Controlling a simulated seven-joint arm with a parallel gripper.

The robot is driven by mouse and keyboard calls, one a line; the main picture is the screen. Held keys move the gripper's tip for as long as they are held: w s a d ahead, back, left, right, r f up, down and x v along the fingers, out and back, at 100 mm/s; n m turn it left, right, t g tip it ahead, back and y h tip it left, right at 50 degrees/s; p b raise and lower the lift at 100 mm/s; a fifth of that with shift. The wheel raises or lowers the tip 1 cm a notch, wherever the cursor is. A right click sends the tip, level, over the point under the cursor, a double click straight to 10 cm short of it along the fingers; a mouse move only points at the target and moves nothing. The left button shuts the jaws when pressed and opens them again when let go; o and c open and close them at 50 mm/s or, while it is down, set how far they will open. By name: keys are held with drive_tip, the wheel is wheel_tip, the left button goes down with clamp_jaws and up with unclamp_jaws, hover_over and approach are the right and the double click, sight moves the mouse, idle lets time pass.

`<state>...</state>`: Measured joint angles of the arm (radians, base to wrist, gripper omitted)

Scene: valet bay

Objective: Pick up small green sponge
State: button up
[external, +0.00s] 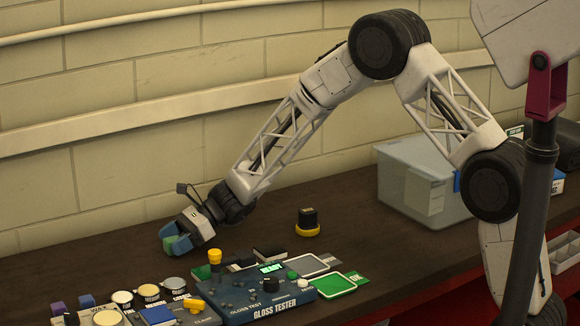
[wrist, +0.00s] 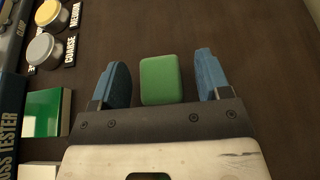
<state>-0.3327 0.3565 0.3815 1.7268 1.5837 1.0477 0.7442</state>
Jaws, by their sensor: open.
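The small green sponge (wrist: 161,80) is a rounded block over the brown tabletop, between the two blue fingers of my gripper (wrist: 162,58) in the wrist view. A gap shows on each side of it, slightly narrower on the left, so neither finger visibly touches it. My gripper is open. In the external view, my gripper (external: 172,236) is low over the table at the left, with the sponge (external: 181,245) showing green at its blue fingers. Whether the sponge rests flat on the table is hard to tell there.
A blue gloss tester (external: 255,297) with knobs stands right of and nearer than my gripper. Several lidded jars (external: 148,292) are in front. A black and yellow knob-like item (external: 308,222) and a clear bin (external: 415,185) stand farther right. The table left of my gripper is clear.

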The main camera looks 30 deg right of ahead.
drive_tip(key=shift+a, duration=0.1)
idle(0.5)
drive_tip(key=c, duration=1)
wheel_tip(320, 180, up, 28)
drive_tip(key=shift+f, duration=0.1)
idle(0.8)
